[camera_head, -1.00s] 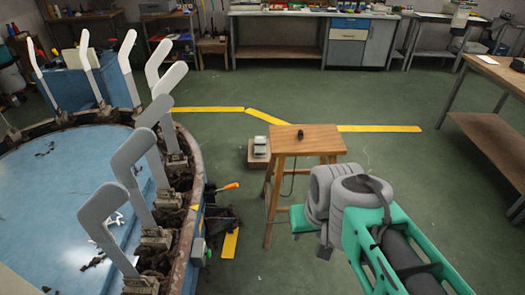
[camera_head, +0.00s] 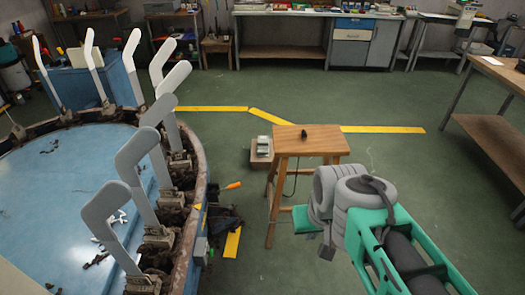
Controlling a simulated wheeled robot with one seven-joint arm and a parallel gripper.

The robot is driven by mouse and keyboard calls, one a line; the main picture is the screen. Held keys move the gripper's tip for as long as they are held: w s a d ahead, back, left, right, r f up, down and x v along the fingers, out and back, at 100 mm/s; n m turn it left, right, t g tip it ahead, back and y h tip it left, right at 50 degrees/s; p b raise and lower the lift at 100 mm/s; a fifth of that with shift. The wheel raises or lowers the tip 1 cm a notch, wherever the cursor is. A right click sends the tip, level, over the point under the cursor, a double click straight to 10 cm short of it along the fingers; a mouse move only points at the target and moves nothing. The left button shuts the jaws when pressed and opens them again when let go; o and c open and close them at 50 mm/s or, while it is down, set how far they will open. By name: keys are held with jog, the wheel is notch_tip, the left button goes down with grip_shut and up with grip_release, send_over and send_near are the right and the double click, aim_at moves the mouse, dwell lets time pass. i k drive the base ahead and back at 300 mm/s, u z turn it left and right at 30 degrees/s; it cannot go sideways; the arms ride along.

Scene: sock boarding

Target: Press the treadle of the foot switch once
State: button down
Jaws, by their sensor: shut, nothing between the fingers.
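A small grey-green pedal-like unit (camera_head: 263,143), which looks like the foot switch, sits on a wooden block (camera_head: 261,161) on the floor, left of and behind the wooden stool. Its treadle is too small to make out clearly. My gripper (camera_head: 327,252) is at the lower middle, right of the stool and nearer the camera, apart from the pedal unit. It looks shut and holds nothing. My arm hides part of the floor at the right.
The wooden stool (camera_head: 309,143) bears a small black object (camera_head: 305,133) with a cable hanging below. The round blue machine (camera_head: 60,215) with upright grey boards (camera_head: 112,205) fills the left. A workbench (camera_head: 495,75) stands right. Green floor (camera_head: 390,160) is clear between.

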aim_at(264, 149)
jog(key=z, duration=1.5)
jog(key=i, duration=4.35)
jog(key=u, duration=2.45)
jog(key=i, duration=0.75)
jog(key=z, duration=0.1)
